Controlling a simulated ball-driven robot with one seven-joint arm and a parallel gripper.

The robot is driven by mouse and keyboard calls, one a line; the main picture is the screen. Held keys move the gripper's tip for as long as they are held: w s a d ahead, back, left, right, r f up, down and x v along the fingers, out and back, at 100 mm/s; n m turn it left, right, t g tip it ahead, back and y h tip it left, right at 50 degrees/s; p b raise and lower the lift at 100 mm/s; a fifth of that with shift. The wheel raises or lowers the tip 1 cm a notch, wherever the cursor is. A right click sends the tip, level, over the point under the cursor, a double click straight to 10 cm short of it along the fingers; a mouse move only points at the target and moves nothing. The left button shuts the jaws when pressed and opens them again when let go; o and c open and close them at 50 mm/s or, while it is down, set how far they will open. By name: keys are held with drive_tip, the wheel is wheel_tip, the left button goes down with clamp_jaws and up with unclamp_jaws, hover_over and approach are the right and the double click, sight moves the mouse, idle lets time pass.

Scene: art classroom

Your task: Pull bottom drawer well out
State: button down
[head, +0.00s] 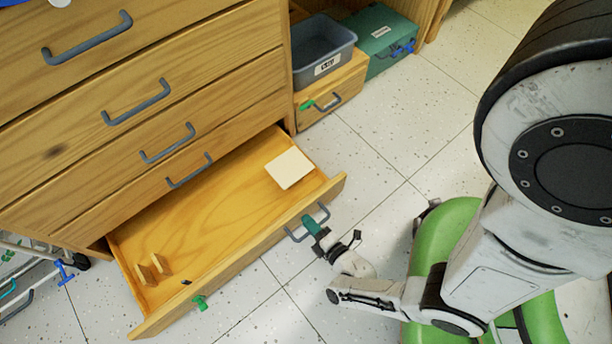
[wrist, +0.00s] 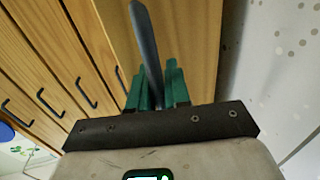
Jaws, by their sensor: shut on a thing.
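The bottom drawer (head: 190,237) of the wooden cabinet stands pulled out, with its floor showing. Its grey bar handle (head: 307,224) is on the front panel, toward the right end. My gripper (head: 313,225) is at this handle, and its green fingers are shut on it. In the wrist view the handle (wrist: 146,50) runs between the fingers of my gripper (wrist: 158,85). Inside the drawer lie a pale square (head: 290,168) at the right and two small wooden pieces (head: 152,268) at the left.
Closed drawers (head: 150,60) with grey handles are above. A grey bin (head: 322,50) sits on a wooden box (head: 331,96) right of the cabinet, beside a green case (head: 384,38). A wire cart (head: 32,270) is at lower left. Speckled floor (head: 375,140) is clear in front.

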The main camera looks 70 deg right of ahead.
drive_tip(key=shift+s+a, duration=0.25)
drive_tip(key=shift+s, duration=0.05)
drive_tip(key=c, duration=1.2)
unclamp_jaws()
drive_tip(key=shift+o, duration=0.2)
